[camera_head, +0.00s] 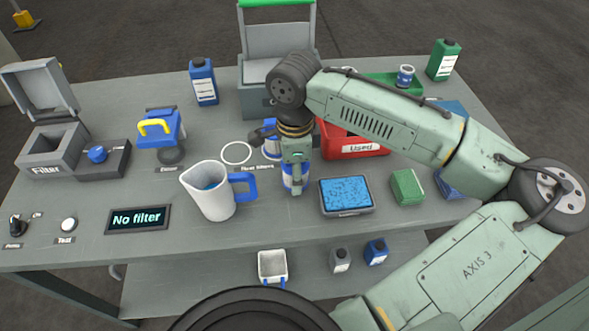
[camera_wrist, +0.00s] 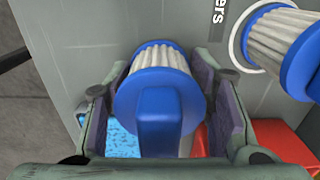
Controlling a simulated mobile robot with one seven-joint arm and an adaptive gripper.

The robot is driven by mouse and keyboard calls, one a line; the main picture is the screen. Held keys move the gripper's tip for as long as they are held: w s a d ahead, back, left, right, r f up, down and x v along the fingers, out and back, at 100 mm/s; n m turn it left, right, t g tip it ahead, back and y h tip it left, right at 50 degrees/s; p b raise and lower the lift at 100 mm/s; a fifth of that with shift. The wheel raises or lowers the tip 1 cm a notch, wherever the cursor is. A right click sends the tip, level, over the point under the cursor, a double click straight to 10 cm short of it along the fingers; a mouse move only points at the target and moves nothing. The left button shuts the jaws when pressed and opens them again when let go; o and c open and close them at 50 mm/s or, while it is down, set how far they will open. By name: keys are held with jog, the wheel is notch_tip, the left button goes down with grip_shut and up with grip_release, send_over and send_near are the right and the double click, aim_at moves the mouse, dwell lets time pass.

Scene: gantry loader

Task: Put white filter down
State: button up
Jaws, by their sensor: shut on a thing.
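My gripper (camera_head: 294,178) is shut on a filter with white pleats and a blue cap and handle. The held filter (camera_wrist: 155,95) sits between both fingers in the wrist view. In the head view it is partly hidden by my gripper, and whether it touches the table is unclear. A second white pleated filter with blue ends (camera_wrist: 285,45) stands in a white ring on the table; in the head view it shows partly behind my gripper. Another white ring (camera_head: 236,153) to the left is empty. The filter housing (camera_head: 50,150) at the far left has its lid open.
A white jug (camera_head: 212,195) with a blue handle stands left of my gripper. A blue-topped tray (camera_head: 346,194) lies to the right, and the red "Used" bin (camera_head: 352,147) behind it. A display (camera_head: 138,219) reads "No filter". A green sponge (camera_head: 407,187) lies further right.

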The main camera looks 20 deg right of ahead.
jog(key=shift+f, duration=0.2)
jog(key=o, duration=1.2)
